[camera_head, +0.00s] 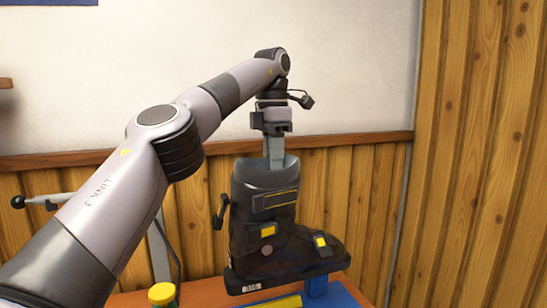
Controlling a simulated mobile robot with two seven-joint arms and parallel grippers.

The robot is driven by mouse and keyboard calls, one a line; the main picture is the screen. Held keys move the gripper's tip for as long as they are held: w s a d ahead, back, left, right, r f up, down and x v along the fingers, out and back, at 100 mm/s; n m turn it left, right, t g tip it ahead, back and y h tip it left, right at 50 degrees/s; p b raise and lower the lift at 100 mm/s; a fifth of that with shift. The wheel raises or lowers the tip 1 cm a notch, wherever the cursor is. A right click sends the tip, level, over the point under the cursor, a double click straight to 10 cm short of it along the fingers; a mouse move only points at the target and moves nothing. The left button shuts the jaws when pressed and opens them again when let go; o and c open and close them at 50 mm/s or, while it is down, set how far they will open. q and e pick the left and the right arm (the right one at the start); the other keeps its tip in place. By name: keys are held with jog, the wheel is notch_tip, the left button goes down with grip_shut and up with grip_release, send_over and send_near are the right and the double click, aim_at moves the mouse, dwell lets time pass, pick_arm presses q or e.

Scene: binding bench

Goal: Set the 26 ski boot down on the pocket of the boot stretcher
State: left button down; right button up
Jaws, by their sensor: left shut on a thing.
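A dark ski boot (268,232) with yellow buckles stands upright in the middle of the view, its toe pointing right. My left gripper (275,158) comes down from above and is shut on the boot's upper cuff, with its fingertips partly hidden there. A small white label shows on the sole edge, but I cannot read a 26. A blue block (316,286) shows just under the toe. It may be part of the boot stretcher, whose pocket I cannot make out. I cannot tell whether the sole touches anything. My right gripper is not in view.
A jar with a yellow lid (162,294) stands at the bench front, left of the boot. A metal lever with a black knob (18,202) is at the far left. A blue surface (345,298) and a yellow strip (275,302) lie below the boot. A wood-panelled wall stands behind.

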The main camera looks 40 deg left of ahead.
pick_arm(q)
jog(key=shift+f+b, duration=0.5)
jog(key=shift+f, duration=6.7)
jog(key=c, duration=0.9)
grip_release()
jog(key=shift+s, duration=0.1)
jog(key=shift+f, duration=0.15)
notch_tip(320, 180, up, 7)
jog(key=shift+a+r, duration=0.15)
jog(key=shift+r, duration=0.05)
